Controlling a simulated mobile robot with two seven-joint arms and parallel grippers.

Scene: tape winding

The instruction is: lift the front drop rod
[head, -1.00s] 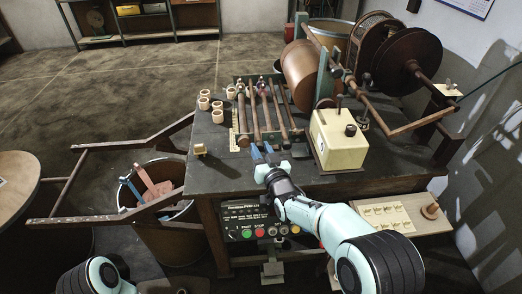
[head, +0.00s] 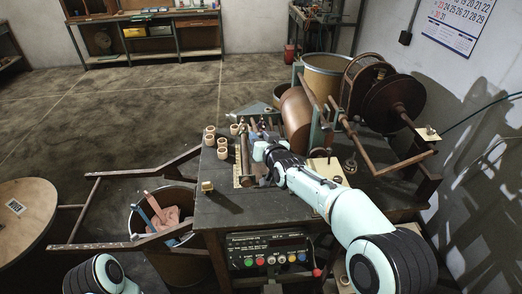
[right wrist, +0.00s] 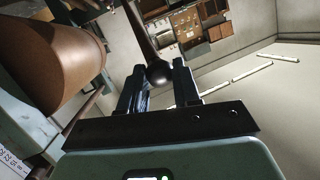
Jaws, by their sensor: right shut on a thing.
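My right gripper (head: 259,138) reaches over the rods at the table's middle, and its forearm hides part of them. In the right wrist view its jaws (right wrist: 160,82) are shut on a dark rod (right wrist: 143,32) with a rounded end (right wrist: 158,73) between the fingers. In the head view a brown rod (head: 245,160) lies just left of the gripper. The held rod is mostly hidden there, so I cannot tell whether it is clear of its supports. My left gripper is out of view.
Several small tan rings (head: 222,151) stand left of the rods on the dark table (head: 240,212). A brown drum (head: 296,118) and large reels (head: 392,103) stand at the right. A bucket (head: 165,232) stands left of the table. The front left tabletop is mostly clear.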

